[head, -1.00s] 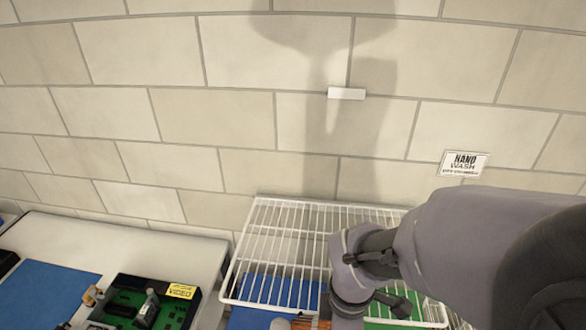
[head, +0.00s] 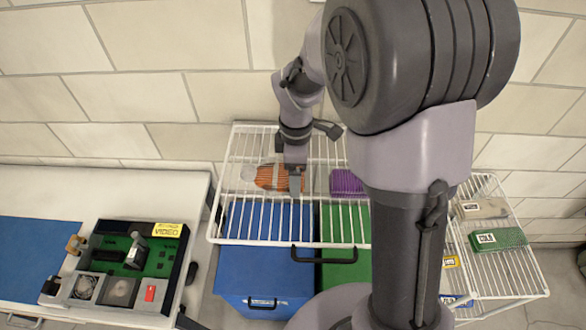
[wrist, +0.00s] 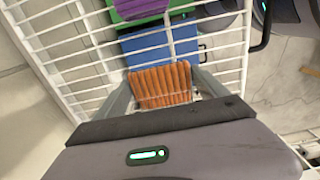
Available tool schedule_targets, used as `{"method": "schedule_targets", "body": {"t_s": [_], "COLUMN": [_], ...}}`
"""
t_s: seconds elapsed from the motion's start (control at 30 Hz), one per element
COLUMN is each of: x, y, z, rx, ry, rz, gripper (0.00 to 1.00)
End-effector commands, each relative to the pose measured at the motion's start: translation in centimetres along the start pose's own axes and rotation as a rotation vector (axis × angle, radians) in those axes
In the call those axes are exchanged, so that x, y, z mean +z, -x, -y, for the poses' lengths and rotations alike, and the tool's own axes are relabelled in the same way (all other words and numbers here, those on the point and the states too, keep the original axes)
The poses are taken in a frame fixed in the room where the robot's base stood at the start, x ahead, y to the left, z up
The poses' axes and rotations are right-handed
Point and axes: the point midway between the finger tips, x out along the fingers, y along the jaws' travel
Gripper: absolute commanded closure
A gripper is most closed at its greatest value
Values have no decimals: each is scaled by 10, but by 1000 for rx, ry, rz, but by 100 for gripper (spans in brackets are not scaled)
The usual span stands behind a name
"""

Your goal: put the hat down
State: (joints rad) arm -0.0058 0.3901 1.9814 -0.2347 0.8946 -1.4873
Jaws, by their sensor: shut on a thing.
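The hat (head: 270,177) is orange-brown and ribbed, with a whitish rounded end at its left. My gripper (head: 296,180) is shut on it at its right side, over the white wire rack (head: 232,150). In the wrist view my gripper (wrist: 163,90) has the ribbed hat (wrist: 160,85) between its two fingers, with the rack wires (wrist: 80,60) close by. I cannot tell whether the hat touches the wires. My arm hides part of the rack's right side.
A purple item (head: 346,182) lies on the rack right of my gripper. Blue (head: 265,285) and green (head: 345,272) bins stand below. A second wire rack (head: 520,270) at right holds a green item (head: 497,240). A white table (head: 170,180) at left bears a green board (head: 140,258).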

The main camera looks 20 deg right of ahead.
Motion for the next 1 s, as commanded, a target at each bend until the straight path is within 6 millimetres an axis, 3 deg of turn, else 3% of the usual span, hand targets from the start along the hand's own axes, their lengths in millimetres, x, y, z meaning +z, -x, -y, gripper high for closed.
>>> {"method": "schedule_targets", "body": {"t_s": [0.03,0.1,0.47,0.5,0.53,0.8,0.87,1.0], "x": [1,1,1,1,1,1,1,0], "y": [-16,-29,-32,-31,-31,-28,-20,19], "z": [2,2,2,2,2,2,1,1], "rx": [-5,-5,-2,-2,-2,-2,0,2], "ry": [0,0,-1,-1,-1,-1,0,-1], "rz": [2,2,1,1,1,1,0,-1], "gripper": [58,58,58,9,3,0,0,0]}}
